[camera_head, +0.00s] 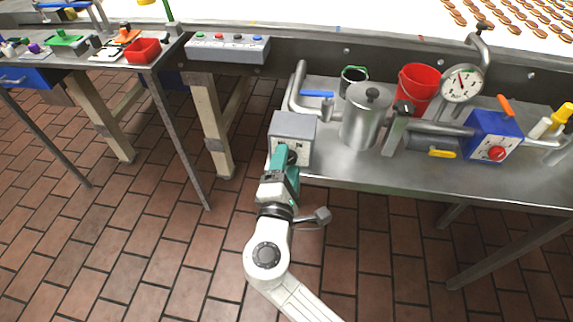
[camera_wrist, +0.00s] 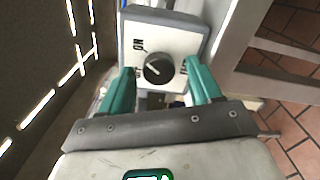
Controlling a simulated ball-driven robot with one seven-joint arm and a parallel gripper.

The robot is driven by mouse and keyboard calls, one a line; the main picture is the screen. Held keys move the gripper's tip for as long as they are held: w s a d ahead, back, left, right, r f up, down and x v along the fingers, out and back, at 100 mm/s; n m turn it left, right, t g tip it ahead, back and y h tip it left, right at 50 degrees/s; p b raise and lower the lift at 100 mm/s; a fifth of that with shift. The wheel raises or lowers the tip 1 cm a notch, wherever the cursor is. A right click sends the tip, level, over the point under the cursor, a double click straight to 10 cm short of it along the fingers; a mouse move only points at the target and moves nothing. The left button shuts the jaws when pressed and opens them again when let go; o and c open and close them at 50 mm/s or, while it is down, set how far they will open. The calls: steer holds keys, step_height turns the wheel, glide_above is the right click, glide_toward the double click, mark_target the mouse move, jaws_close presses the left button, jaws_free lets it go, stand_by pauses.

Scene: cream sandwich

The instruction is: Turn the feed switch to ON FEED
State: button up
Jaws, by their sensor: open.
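The feed switch is a round dark knob (camera_wrist: 157,70) on the pale face of a grey box (camera_wrist: 160,38). In the head view this box (camera_head: 293,124) stands at the left end of the steel table. The face bears "ON" lettering above and left of the knob; other lettering at both sides is partly hidden by my fingers. I cannot tell for sure which label the knob points to. My gripper (camera_head: 283,154) is in front of the box face. In the wrist view its teal fingers (camera_wrist: 161,72) are open, one on each side of the knob, apart from it.
A steel pot (camera_head: 366,122), a red bucket (camera_head: 418,88), a dial gauge (camera_head: 462,84) and a blue box (camera_head: 492,136) stand to the right on the table. A button panel (camera_head: 227,48) is behind on the left. The tiled floor (camera_head: 130,240) is clear at left.

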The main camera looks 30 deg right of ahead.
steer(key=v, duration=1)
steer(key=shift+s+a, duration=0.2)
steer(key=shift+s, duration=0.15)
steer(key=s+d+f+m+g+y+p, duration=0.1)
steer(key=s+d+f+m+g, duration=0.15)
steer(key=d, duration=0.25)
steer(key=s+d+f+m+g+y+p, duration=0.1)
steer(key=s+d+f+m+g, duration=0.1)
steer(key=s+d+m+g, duration=0.3)
steer(key=s+d+f+m+g+p, duration=0.1)
steer(key=d+f+m+g+p, duration=0.15)
steer(key=d, duration=0.35)
steer(key=s+a+f+m+g+y+p, duration=0.1)
steer(key=s+f+m+g+y+p, duration=0.1)
steer(key=s+m+y, duration=0.3)
steer(key=s+g+y, duration=0.1)
steer(key=s+y, duration=0.2)
steer(key=s, duration=0.3)
steer(key=shift+s+f+g, duration=0.3)
steer(key=shift+s+f, duration=0.05)
steer(key=shift+s, duration=0.05)
